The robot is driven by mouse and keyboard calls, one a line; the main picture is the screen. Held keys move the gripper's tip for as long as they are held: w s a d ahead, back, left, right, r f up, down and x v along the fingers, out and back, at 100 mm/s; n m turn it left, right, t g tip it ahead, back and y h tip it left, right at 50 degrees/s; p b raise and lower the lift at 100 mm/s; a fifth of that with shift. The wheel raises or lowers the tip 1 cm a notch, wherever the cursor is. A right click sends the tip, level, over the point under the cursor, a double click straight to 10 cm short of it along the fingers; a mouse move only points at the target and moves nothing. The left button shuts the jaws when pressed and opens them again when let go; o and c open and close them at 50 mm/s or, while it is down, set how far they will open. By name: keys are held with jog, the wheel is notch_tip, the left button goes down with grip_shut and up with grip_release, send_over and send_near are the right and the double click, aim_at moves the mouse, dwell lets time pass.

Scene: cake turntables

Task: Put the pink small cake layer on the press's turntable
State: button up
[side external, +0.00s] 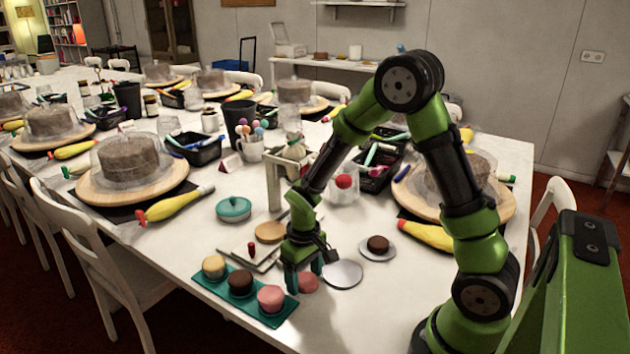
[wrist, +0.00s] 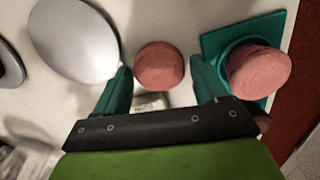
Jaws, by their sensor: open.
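A small pink cake layer (side external: 308,283) rests on the table; the wrist view shows it (wrist: 159,65) between the fingertips. My gripper (side external: 303,273) is open and low over it, with a finger on either side and gaps visible in the wrist view (wrist: 160,78). A second pink cake (side external: 271,298) stands at the near end of the teal tray (side external: 248,308); it also shows at the right in the wrist view (wrist: 258,72). A silver round disc (side external: 342,274) lies bare beside my gripper. A white upright frame (side external: 274,185), possibly the press, stands behind, partly hidden by my arm.
A yellow cake (side external: 214,266) and a brown cake (side external: 240,281) share the tray. A white board with a dark red knob (side external: 251,249) and a wooden disc (side external: 270,232) lie behind. A chocolate cake (side external: 378,243) sits on a small plate to the right.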

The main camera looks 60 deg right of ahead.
jog(key=c, duration=0.9)
notch_tip(320, 180, up, 18)
jog(key=w+a+n, duration=0.2)
jog(key=m, duration=0.2)
send_over(305, 279)
notch_tip(305, 279, down, 13)
jog(key=shift+f, duration=2.45)
